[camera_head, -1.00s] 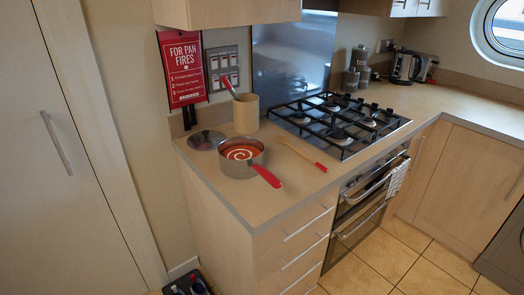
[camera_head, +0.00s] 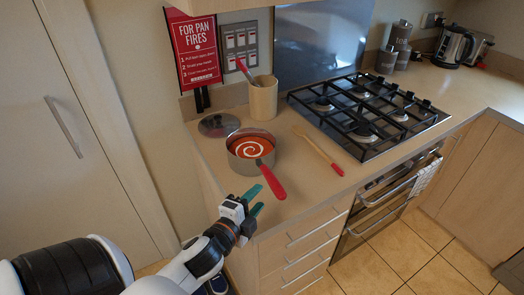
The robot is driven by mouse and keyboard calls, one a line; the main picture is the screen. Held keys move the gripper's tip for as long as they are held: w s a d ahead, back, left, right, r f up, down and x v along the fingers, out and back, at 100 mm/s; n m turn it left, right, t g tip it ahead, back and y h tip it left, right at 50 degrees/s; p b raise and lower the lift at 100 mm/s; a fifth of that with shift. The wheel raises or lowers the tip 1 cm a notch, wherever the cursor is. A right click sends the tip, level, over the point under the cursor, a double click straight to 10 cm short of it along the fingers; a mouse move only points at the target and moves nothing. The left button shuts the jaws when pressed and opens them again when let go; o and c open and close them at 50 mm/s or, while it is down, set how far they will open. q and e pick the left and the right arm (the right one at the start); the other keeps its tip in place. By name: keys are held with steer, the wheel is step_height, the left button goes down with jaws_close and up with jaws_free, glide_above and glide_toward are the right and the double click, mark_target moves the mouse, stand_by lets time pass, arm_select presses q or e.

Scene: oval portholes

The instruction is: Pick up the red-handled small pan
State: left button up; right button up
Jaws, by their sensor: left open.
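The small pan (camera_head: 243,162) stands on the counter near its front left corner, with red soup and a white swirl inside. Its red handle (camera_head: 271,182) points toward me and to the right, reaching the counter's front edge. My left gripper (camera_head: 255,200) comes in from the lower left. Its teal fingers are open and empty, just left of the handle and near its end. I cannot tell whether a finger touches the handle. My right gripper is not in view.
A lid (camera_head: 219,125) lies behind the pan, and a utensil pot (camera_head: 263,98) stands behind it. A red-tipped wooden spoon (camera_head: 318,150) lies to the right, before the gas hob (camera_head: 368,112). Drawers (camera_head: 300,245) drop below the counter edge. A kettle (camera_head: 453,46) stands far back.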

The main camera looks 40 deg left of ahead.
mark_target(272, 175)
arm_select(q)
steer(key=shift+w+a+r+p, duration=0.1)
steer(key=shift+w+r+p, duration=0.1)
steer(key=shift+w, duration=0.35)
steer(key=shift+w+a+r+p, duration=0.1)
steer(key=shift+w+p, duration=0.1)
steer(key=shift+w, duration=0.3)
steer(key=shift+w+f, duration=0.2)
steer(key=shift+w, duration=0.35)
steer(key=shift+w+f, duration=0.15)
steer(key=shift+w, duration=0.4)
steer(key=w+p, duration=0.1)
steer(key=w, duration=0.1)
steer(key=w+a+p, duration=0.1)
steer(key=w, duration=0.1)
steer(key=shift+w+a+f, duration=0.1)
steer(key=shift+f, duration=0.1)
steer(key=shift+w+f, duration=0.25)
steer(key=shift+w, duration=0.3)
steer(key=shift+s, duration=0.1)
steer(key=shift+c, duration=1.4)
jaws_close()
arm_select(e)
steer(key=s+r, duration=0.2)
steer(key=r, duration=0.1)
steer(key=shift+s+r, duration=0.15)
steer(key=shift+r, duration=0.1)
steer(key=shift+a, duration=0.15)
arm_select(q)
steer(key=shift+r, duration=0.3)
